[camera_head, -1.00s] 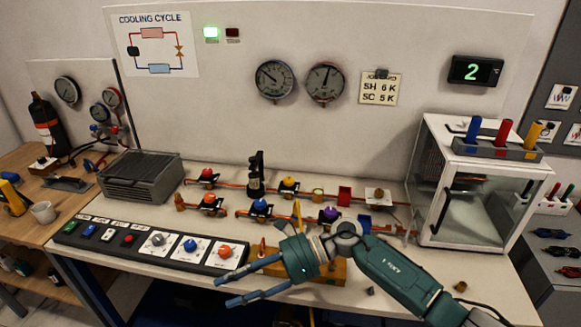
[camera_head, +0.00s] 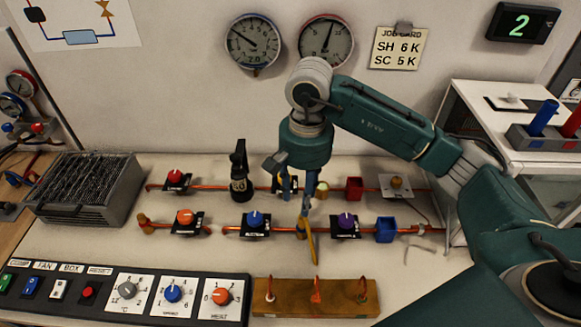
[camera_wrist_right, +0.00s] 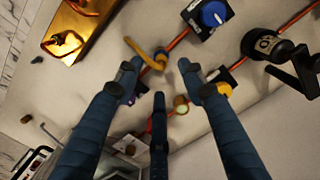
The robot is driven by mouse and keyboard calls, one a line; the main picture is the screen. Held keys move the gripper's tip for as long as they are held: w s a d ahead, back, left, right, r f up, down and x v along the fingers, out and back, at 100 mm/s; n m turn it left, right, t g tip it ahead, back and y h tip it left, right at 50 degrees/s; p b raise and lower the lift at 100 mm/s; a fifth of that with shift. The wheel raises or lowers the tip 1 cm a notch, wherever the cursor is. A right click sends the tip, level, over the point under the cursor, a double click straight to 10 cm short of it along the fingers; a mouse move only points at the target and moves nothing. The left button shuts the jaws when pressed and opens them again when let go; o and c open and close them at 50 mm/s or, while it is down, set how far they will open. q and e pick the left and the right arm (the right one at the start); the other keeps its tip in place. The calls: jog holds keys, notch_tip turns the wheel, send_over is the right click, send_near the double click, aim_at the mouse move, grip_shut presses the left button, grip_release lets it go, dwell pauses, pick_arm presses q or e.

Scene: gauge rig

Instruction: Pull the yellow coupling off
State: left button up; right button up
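The yellow coupling (camera_head: 309,243) is a slim, bent yellow piece at the lower copper pipe, between the blue and purple knobs. It shows in the right wrist view (camera_wrist_right: 147,56), just beyond the fingertips. My right gripper (camera_head: 306,205) points down over the lower pipe and partly hides the coupling's upper part. Its fingers (camera_wrist_right: 160,72) are spread with a gap between them, and nothing is held. I cannot tell from these views whether a finger touches the coupling. My left gripper is not in view.
Blue (camera_head: 255,220) and purple (camera_head: 346,222) knobs flank the spot. A blue block (camera_head: 385,230) stands further right. A wooden block with hooks (camera_head: 330,299) and a switch panel (camera_head: 120,292) lie in front. A black upright valve (camera_head: 240,175) stands behind left.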

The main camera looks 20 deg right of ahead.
aim_at(303, 220)
jog(key=shift+w+d+r, duration=0.1)
jog(key=shift+w+d, duration=0.3)
jog(key=shift+w, duration=0.05)
jog(key=shift+w+d+f+h, duration=0.1)
jog(key=shift+w+f+h, duration=0.1)
jog(key=shift+h, duration=0.1)
jog(key=f+p, duration=0.1)
jog(key=f, duration=0.1)
jog(key=s+f+p, duration=0.1)
jog(key=f, duration=0.2)
jog(key=shift+s, duration=0.15)
jog(key=f, duration=0.2)
jog(key=f+p, duration=0.1)
jog(key=f, duration=0.1)
jog(key=shift+w, duration=0.3)
jog(key=shift+s+f, duration=0.1)
jog(key=shift+f, duration=0.35)
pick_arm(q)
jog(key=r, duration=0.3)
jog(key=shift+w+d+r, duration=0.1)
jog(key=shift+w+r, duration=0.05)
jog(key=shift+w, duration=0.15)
